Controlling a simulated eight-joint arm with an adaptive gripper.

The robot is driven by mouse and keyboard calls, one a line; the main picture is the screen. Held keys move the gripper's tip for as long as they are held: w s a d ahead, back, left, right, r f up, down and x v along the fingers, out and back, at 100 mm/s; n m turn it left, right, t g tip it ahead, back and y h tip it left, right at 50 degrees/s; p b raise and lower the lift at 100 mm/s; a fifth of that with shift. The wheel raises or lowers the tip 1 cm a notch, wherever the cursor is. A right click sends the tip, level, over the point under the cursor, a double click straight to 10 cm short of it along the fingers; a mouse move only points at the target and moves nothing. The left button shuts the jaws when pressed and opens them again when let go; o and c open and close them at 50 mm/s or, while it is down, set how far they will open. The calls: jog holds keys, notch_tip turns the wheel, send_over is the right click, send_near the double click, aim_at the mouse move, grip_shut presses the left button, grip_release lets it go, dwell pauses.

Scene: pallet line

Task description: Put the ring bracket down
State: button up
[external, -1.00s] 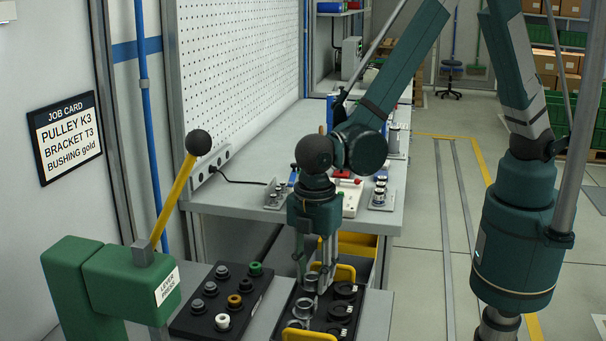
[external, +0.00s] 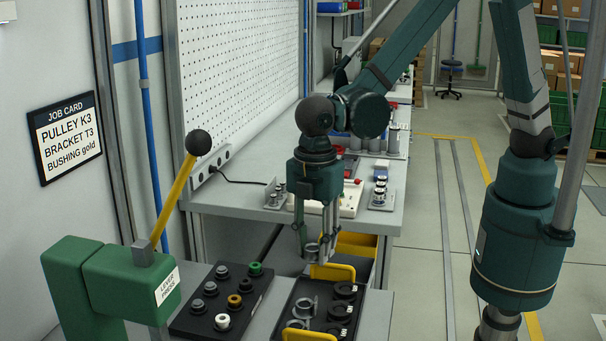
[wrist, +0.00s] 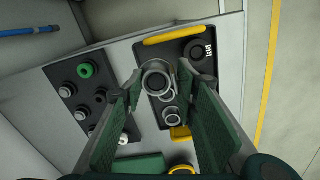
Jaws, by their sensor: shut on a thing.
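My gripper (external: 317,256) is shut on a grey metal ring bracket (external: 313,248) and holds it above the far end of a black tray (external: 322,312). In the wrist view the held bracket (wrist: 157,82) is a ring between the two green fingers of my gripper (wrist: 160,84), over the tray. Other grey ring brackets (external: 305,307) lie in the tray's left column, partly overlapped by the held one in the wrist view. Whether the held bracket touches anything below cannot be told for sure; it looks clear of the tray.
The tray has yellow handles (external: 332,272) at both ends and black pulleys (external: 345,291) along its right side. A second black tray (external: 196,325) with several grey, gold, green and white bushings stands left. A green lever press (external: 125,285) is further left. The workbench (external: 262,160) lies behind.

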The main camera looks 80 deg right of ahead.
dwell(0.8)
jog(key=w+d, duration=0.8)
jog(key=w, duration=0.3)
notch_tip(320, 180, up, 2)
jog(key=p, duration=0.2)
send_over(249, 195)
jog(key=shift+a, duration=0.1)
jog(key=shift+f, duration=3.15)
jog(key=shift+f, duration=0.1)
jog(key=shift+f, duration=1.8)
